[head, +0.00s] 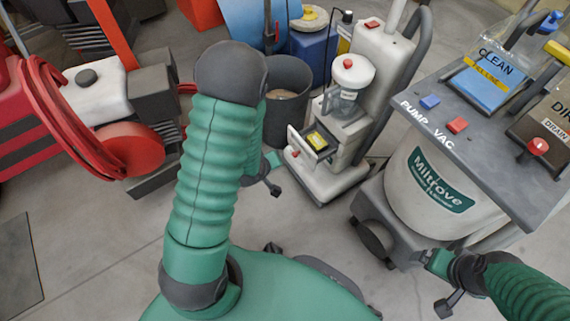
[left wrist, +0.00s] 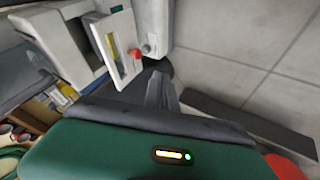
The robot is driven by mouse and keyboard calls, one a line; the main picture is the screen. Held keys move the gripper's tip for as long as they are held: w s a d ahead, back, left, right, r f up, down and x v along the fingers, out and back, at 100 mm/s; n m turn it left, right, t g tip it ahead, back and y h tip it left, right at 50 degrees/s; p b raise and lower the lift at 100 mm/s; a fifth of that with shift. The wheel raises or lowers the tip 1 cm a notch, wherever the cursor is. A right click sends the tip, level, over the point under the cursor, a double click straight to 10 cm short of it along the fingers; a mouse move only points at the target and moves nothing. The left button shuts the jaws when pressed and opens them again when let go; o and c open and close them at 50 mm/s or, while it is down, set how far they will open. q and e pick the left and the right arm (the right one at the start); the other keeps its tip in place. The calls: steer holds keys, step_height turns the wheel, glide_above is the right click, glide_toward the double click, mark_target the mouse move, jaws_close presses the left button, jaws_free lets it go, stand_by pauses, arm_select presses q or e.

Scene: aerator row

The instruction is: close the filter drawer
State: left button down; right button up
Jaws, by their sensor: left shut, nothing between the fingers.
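The filter drawer (head: 308,146) sits low on the front of the white upright machine (head: 356,150) and stands pulled out, with something yellow showing in it. In the left wrist view the drawer (left wrist: 123,58) also stands out from the white housing, its pale front beside a red knob (left wrist: 135,54). My left gripper (head: 273,189) is shut and empty, low and to the left of the drawer, apart from it in the picture. Its dark fingers show in the left wrist view (left wrist: 164,88). My right gripper (head: 446,304) is near the bottom right; its jaws are unclear.
A dark grey bin (head: 288,100) stands just left of the machine. The pump vac (head: 440,185) stands to its right, near my right arm. A red hose reel (head: 75,125) and red machine are at the left. Bare concrete floor lies in front.

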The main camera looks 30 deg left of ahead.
arm_select(q)
steer(key=w+d+f+b, duration=0.1)
steer(key=w+f+b, duration=0.5)
steer(key=w, duration=0.2)
arm_select(e)
steer(key=s+x, duration=0.1)
steer(key=x, duration=0.6)
steer(key=shift+s+d+f, duration=0.15)
steer(key=shift+s+f, duration=0.1)
steer(key=shift+f, duration=0.2)
arm_select(q)
steer(key=w+d+p, duration=0.1)
steer(key=w, duration=0.2)
steer(key=w+d+p, duration=0.1)
steer(key=w, duration=0.2)
steer(key=w+d+p, duration=0.1)
steer(key=w+d, duration=0.1)
steer(key=w, duration=0.2)
steer(key=shift+d, duration=0.2)
arm_select(e)
steer(key=r, duration=0.1)
steer(key=w+r, duration=0.1)
steer(key=r, duration=0.1)
steer(key=shift+w+d+r, duration=0.3)
arm_select(q)
steer(key=shift+w+a, duration=0.1)
